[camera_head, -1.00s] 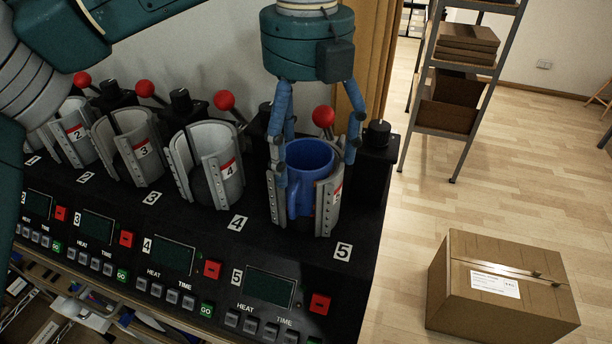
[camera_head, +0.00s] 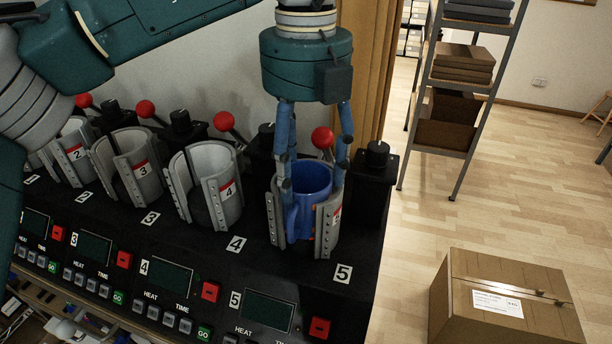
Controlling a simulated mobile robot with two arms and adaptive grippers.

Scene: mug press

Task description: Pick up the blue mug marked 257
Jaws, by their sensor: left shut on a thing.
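The blue mug (camera_head: 309,214) stands upright inside the open metal clamp of press 5 (camera_head: 327,231), with its handle toward the camera. No number shows on the mug from here. My left gripper (camera_head: 312,186) comes down from above with its blue fingers on either side of the mug's rim, shut on the mug. The mug's lower part is hidden by the clamp walls. My right gripper is not in view.
Presses 2, 3 and 4 (camera_head: 217,190) stand empty to the left, with red-knobbed levers (camera_head: 322,138) behind. A control panel (camera_head: 172,282) runs along the front. A cardboard box (camera_head: 500,300) and shelf rack (camera_head: 455,100) stand on the floor at right.

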